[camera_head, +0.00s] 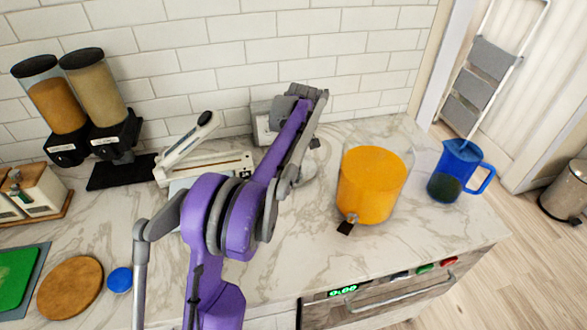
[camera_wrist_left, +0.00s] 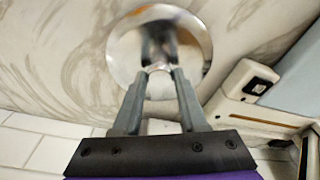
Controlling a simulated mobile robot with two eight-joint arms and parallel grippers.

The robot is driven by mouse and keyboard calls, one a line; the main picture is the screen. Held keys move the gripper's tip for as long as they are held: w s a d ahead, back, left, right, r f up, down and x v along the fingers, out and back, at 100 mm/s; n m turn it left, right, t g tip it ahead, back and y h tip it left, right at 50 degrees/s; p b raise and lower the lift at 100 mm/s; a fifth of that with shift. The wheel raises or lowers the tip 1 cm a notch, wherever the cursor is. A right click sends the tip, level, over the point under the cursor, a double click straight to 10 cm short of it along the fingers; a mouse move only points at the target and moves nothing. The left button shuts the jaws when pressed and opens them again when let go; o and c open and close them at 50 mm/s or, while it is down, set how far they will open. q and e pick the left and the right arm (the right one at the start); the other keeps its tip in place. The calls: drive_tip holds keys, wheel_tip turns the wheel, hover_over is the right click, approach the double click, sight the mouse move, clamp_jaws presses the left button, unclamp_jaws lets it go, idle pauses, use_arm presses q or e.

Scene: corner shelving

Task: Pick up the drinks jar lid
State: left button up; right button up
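The drinks jar lid is a shiny round metal disc with a small pale knob; it shows in the left wrist view (camera_wrist_left: 130,48) and lies on the marble counter. In the head view only part of the lid (camera_head: 309,172) shows beside my purple left arm. My left gripper (camera_wrist_left: 160,74) has its two grey fingertips on either side of the knob, very close to it. I cannot tell whether they press on it. In the head view the fingertips are hidden by the arm. My right gripper is not in view.
An orange drinks jar (camera_head: 372,185) with a tap and a blue jug (camera_head: 457,168) stand to the right. A white appliance with a lever (camera_head: 187,142) is left of the arm. Two dispensers (camera_head: 95,95) stand further left.

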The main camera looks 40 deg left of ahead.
use_arm(q)
clamp_jaws()
idle(1.0)
